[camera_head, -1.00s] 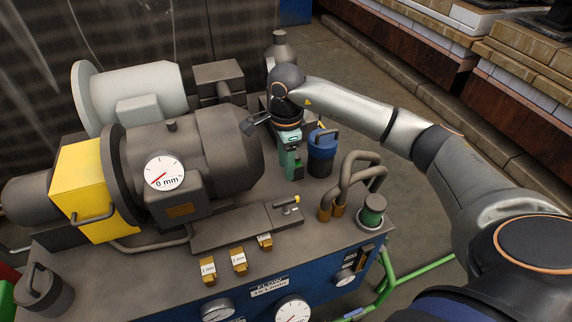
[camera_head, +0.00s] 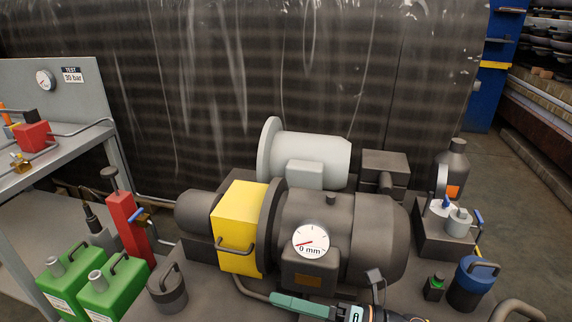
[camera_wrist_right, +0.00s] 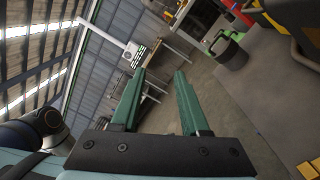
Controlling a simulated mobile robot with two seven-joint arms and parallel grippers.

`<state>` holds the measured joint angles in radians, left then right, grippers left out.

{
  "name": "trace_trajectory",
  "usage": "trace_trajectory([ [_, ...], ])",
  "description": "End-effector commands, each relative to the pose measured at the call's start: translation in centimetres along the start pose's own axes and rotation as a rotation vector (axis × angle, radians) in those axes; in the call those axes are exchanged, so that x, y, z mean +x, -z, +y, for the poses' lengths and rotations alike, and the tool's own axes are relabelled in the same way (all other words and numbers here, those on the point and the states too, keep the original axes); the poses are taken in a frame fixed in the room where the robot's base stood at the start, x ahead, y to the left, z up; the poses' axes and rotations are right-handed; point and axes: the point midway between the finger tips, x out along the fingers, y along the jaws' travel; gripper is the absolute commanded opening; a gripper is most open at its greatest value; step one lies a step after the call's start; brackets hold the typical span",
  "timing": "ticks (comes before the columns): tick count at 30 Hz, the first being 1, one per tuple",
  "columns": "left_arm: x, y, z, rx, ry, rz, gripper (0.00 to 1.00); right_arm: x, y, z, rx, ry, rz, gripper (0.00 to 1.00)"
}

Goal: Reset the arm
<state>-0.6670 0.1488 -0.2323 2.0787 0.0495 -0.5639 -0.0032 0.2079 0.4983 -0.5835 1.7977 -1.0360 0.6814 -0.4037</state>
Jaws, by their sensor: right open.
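My right gripper (camera_head: 290,303) shows at the bottom edge in the head view, in front of the motor with the dial. Its green fingers point left, and most of the arm behind it is cut off by the frame. In the right wrist view the two fingers of this gripper (camera_wrist_right: 160,76) are apart with nothing between them. They point towards open space, with floor and a far bench beyond. My left gripper is in neither view.
The dark motor (camera_head: 372,240) with yellow box (camera_head: 238,222) stands close behind the gripper. A blue canister (camera_head: 465,285) and small dark green-topped bottle (camera_head: 434,288) stand at right. Green canisters (camera_head: 65,290) and a red cylinder (camera_head: 125,220) stand left. A shelf (camera_head: 65,160) is at far left.

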Motion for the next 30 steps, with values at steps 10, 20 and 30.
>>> trace_trajectory([
  [10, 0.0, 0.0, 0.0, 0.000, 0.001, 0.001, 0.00, -9.8, -0.1, -8.7, 1.218, -0.052, -0.953, 0.45],
  [20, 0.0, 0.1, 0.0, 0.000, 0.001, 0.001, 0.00, -18.0, 14.8, -15.4, 2.058, 0.091, -1.496, 0.45],
  [30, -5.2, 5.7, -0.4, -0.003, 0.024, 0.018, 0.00, -18.9, 13.3, -9.5, 2.117, 0.096, -1.563, 0.45],
])
